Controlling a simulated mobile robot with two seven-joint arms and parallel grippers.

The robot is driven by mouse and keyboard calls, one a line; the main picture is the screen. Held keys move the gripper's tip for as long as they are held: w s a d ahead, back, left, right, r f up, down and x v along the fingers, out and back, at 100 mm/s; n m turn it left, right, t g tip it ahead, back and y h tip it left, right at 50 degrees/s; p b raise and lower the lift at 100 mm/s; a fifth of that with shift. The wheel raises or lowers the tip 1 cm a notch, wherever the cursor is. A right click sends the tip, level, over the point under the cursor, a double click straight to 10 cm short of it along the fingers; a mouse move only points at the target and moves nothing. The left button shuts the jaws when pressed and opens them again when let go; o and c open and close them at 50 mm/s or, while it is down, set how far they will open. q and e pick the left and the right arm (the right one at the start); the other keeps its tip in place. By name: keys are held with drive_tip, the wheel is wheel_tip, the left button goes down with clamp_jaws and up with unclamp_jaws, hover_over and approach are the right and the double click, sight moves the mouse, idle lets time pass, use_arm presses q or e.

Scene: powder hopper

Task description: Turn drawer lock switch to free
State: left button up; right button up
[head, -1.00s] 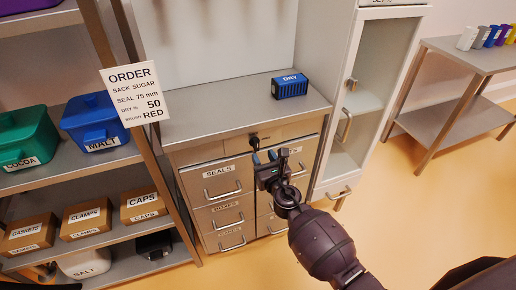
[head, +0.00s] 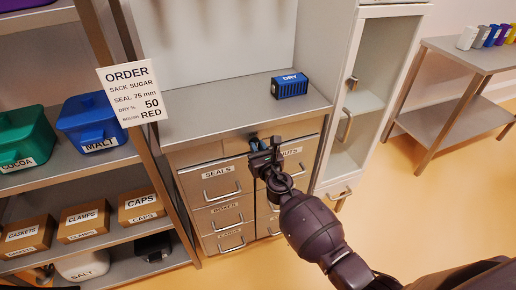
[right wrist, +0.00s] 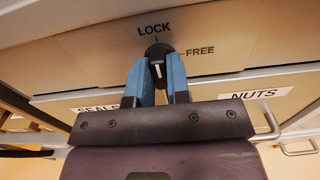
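The drawer lock switch (right wrist: 158,52) is a dark round knob with a white mark, on the panel above the drawers. In the right wrist view the word LOCK stands above it and FREE to its right. Its grip bar stands upright, in line with LOCK. My right gripper (right wrist: 160,82) has its blue fingers on both sides of the bar, close against it, and looks shut on it. In the head view my right gripper (head: 260,144) reaches the panel and hides the switch. My left gripper is not in view.
The drawer cabinet (head: 215,157) has labelled drawers with bar handles below the panel. A blue DRY box (head: 290,86) stands on its top. A shelf with bins and cartons (head: 84,220) is on the left, a glass-door cabinet (head: 370,85) on the right.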

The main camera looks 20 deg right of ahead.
clamp_jaws()
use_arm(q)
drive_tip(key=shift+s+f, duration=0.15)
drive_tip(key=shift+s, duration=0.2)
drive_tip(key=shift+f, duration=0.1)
use_arm(e)
drive_tip(key=shift+m, duration=0.3)
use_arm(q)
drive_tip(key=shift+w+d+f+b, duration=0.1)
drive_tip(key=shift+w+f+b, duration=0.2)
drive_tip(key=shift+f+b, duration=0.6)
use_arm(e)
drive_tip(key=m, duration=1.7)
drive_tip(key=shift+d+f, duration=0.2)
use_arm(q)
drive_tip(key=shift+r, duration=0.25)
use_arm(e)
drive_tip(key=shift+m, duration=0.3)
drive_tip(key=o, duration=0.7)
unclamp_jaws()
drive_tip(key=shift+c, duration=0.2)
